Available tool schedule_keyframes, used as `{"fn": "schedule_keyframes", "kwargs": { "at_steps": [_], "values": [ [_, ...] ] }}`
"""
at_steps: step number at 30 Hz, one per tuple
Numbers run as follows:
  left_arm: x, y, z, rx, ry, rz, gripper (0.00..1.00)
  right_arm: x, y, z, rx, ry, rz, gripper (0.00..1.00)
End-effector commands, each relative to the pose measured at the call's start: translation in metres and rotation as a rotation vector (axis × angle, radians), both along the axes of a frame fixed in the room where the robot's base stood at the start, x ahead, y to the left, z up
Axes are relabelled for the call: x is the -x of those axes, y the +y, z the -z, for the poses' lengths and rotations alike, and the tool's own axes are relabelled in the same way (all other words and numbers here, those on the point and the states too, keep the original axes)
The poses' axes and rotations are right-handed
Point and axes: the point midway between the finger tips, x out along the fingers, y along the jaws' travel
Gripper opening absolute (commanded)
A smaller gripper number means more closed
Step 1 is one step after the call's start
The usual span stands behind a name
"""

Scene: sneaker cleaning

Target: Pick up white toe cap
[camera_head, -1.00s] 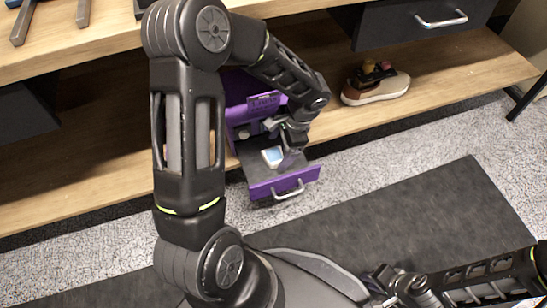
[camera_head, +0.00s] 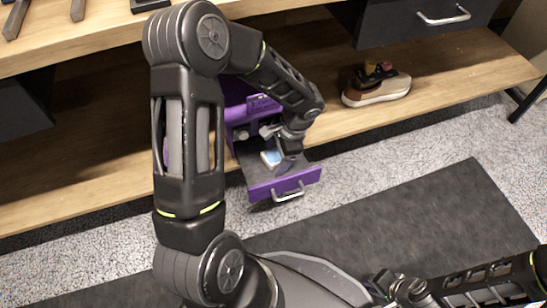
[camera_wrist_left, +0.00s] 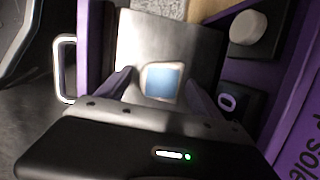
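A small white-rimmed piece with a pale blue face (camera_head: 271,157) lies in the open purple drawer (camera_head: 262,190). In the left wrist view this piece (camera_wrist_left: 162,83) sits between and just ahead of the fingertips of my left gripper (camera_wrist_left: 158,80), which are spread with gaps on both sides. In the head view my left gripper (camera_head: 283,146) is over the drawer, right beside the piece. A round whitish piece (camera_wrist_left: 247,27) sits in a dark recess of the purple unit. I cannot tell which is the toe cap. My right gripper (camera_head: 396,290) is at the bottom, its fingers unclear.
The drawer has a metal handle (camera_head: 288,192) at its front. A brown and white sneaker (camera_head: 376,86) stands on the wooden shelf (camera_head: 450,68) to the right. A dark drawer (camera_head: 420,25) hangs above it. A dark mat (camera_head: 420,220) lies on the floor.

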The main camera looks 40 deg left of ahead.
Motion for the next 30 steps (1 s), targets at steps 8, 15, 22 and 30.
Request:
{"fn": "schedule_keyframes", "kwargs": {
  "at_steps": [8,15,22,30],
  "values": [
    [0.0,0.0,0.0,0.0,0.0,0.0,0.52,0.0,0.0,0.0,0.0,0.0,0.0,0.2],
    [0.0,0.0,0.0001,0.0,0.0,0.0,0.33,0.0,0.0,0.0,0.0,0.0,0.0,0.2],
    [0.0001,0.0001,0.0,0.0,0.0,0.0,0.17,0.0,0.0,0.0,0.0,0.0,0.0,0.2],
    [0.0003,-0.0002,-0.0012,0.0,0.0,0.0,0.16,0.0001,0.0,-0.0013,0.0,0.0,0.0,0.2]
  ]
}}
